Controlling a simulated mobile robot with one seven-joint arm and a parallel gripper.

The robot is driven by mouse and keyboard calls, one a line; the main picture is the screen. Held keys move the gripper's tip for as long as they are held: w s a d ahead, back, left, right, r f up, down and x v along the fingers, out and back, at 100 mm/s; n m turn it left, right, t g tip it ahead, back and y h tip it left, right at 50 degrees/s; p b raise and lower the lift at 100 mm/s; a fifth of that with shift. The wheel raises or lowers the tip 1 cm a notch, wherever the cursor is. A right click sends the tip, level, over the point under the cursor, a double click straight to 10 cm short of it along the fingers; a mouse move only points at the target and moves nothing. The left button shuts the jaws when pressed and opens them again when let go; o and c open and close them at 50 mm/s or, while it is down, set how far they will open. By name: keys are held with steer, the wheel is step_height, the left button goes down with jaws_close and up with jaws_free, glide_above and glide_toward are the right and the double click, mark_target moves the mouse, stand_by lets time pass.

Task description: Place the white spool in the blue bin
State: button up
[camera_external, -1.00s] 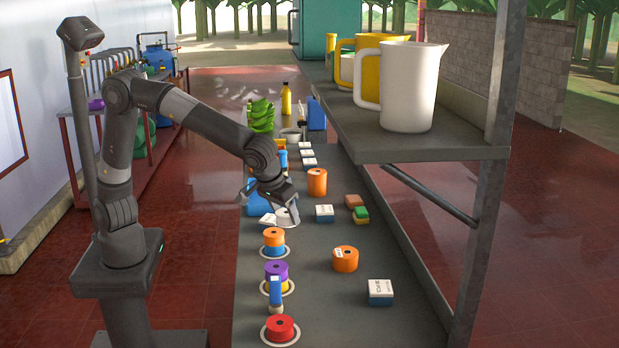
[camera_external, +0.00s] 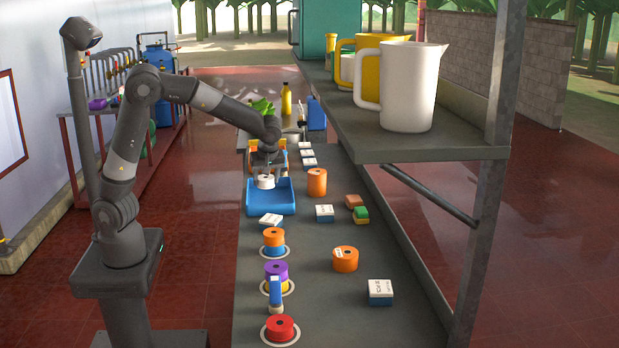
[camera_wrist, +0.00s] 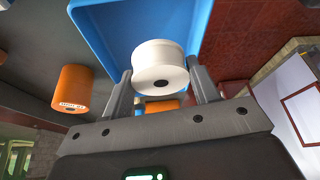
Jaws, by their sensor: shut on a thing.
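The white spool (camera_external: 265,182) is held between the fingers of my gripper (camera_external: 265,174), which points down. The blue bin (camera_external: 271,208) stands on the grey bench, open at the top. In the external view the spool appears over the back part of the bin. In the wrist view the white spool (camera_wrist: 160,66) sits between the two fingers of my gripper (camera_wrist: 160,84), with the blue bin (camera_wrist: 112,35) behind it. I cannot tell whether the spool touches the bin's floor.
An orange spool (camera_external: 317,182) stands right of the bin. A white-topped box (camera_external: 270,221) lies close to its front. Stacked spools (camera_external: 273,242) and a red spool (camera_external: 280,328) stand nearer. A shelf (camera_external: 440,147) with pitchers overhangs the right side.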

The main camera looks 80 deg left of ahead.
glide_above(266, 201)
steer(key=d, duration=0.2)
steer(key=f, duration=0.4)
steer(key=shift+w+a+f, duration=0.15)
steer(key=shift+a+f, duration=0.05)
steer(key=shift+f, duration=0.05)
steer(key=shift+a+f, duration=0.1)
steer(key=shift+f, duration=1.95)
steer(key=shift+f, duration=0.15)
steer(key=o, duration=1)
